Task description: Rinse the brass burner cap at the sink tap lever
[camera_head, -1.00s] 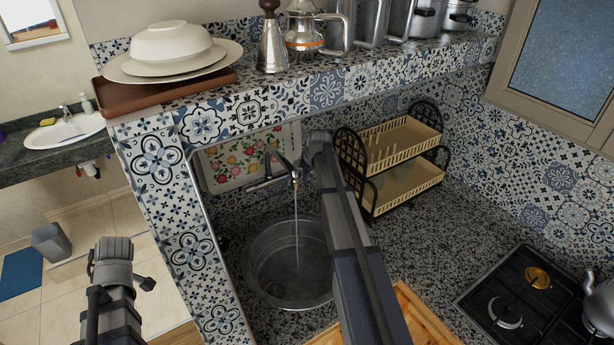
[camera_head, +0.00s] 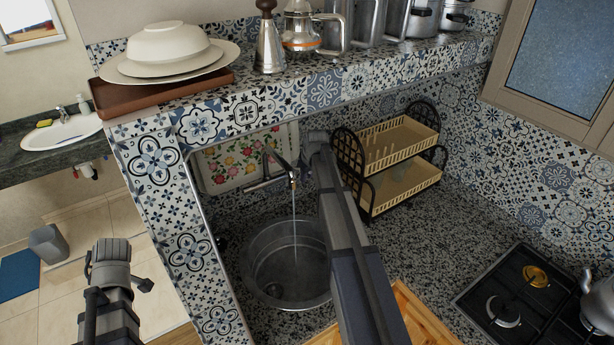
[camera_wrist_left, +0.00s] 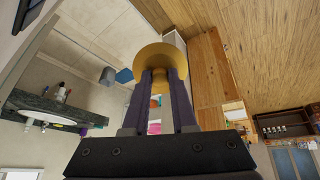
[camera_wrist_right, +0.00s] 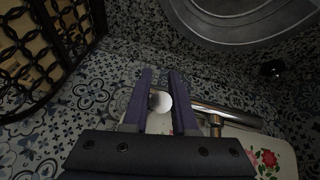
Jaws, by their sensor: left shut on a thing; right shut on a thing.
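The brass burner cap (camera_wrist_left: 161,60) is a round golden disc between the fingertips of my left gripper (camera_wrist_left: 161,75), which is shut on it. In the head view, my left arm is at the lower left, away from the sink, and the cap is hidden there. The chrome tap (camera_head: 285,165) runs a thin stream of water into the round metal sink (camera_head: 262,262). My right gripper (camera_wrist_right: 160,78) is at the tap, shut on the tap lever (camera_wrist_right: 160,102), whose pale round end shows between the fingers. In the head view my own arm hides those fingers.
A two-tier dish rack (camera_head: 395,165) stands right of the tap, close to my right arm. A tiled ledge (camera_head: 255,105) with dishes and pots overhangs the sink. A black gas hob (camera_head: 515,300) with another brass cap (camera_head: 536,276) is at lower right.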

